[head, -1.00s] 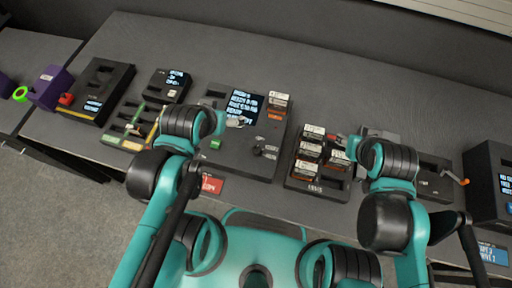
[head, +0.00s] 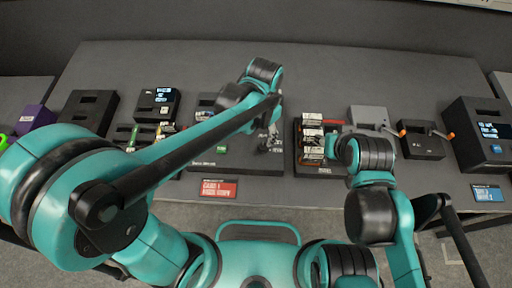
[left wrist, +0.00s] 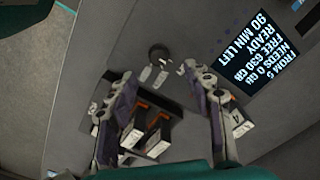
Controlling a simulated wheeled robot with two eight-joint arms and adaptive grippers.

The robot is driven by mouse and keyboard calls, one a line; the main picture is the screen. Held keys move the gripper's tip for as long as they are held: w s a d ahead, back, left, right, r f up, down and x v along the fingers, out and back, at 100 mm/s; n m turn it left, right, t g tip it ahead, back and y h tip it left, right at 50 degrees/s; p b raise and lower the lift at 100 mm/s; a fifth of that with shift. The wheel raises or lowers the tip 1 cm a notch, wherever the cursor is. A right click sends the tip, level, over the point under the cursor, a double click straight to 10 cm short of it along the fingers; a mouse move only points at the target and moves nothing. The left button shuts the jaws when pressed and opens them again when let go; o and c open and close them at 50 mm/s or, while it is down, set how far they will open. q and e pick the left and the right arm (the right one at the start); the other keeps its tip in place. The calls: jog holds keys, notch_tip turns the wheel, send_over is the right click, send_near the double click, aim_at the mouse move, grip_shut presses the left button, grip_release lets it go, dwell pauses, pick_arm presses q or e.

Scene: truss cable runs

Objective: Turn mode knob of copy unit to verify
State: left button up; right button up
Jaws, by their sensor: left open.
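The copy unit (head: 235,166) is a dark grey console in the middle of the table; my left arm covers much of it in the head view. In the left wrist view its panel (left wrist: 190,28) shows a lit screen (left wrist: 262,58) with text upside down. The mode knob (left wrist: 158,53) is a small dark round knob with two pale labels beside it, too small to read. My left gripper (head: 270,140) hangs over the unit's right part. Its fingers are apart and empty (left wrist: 163,108), with the knob ahead, apart from them. My right gripper's fingers are hidden behind its wrist.
A rack of cartridges (head: 312,164) stands right of the unit; it shows between my left fingers in the left wrist view (left wrist: 172,118). A red card (head: 218,189) sits on the table's front edge. A grey box (head: 368,117) and a black box (head: 422,147) stand farther right.

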aim_at(263, 146)
pick_arm(q)
jog(key=shift+d+f, duration=0.15)
jog(key=shift+f, duration=0.3)
notch_tip(263, 146, down, 7)
jog(key=b, duration=0.3)
jog(key=shift+f, duration=0.1)
jog(key=c, duration=1.2)
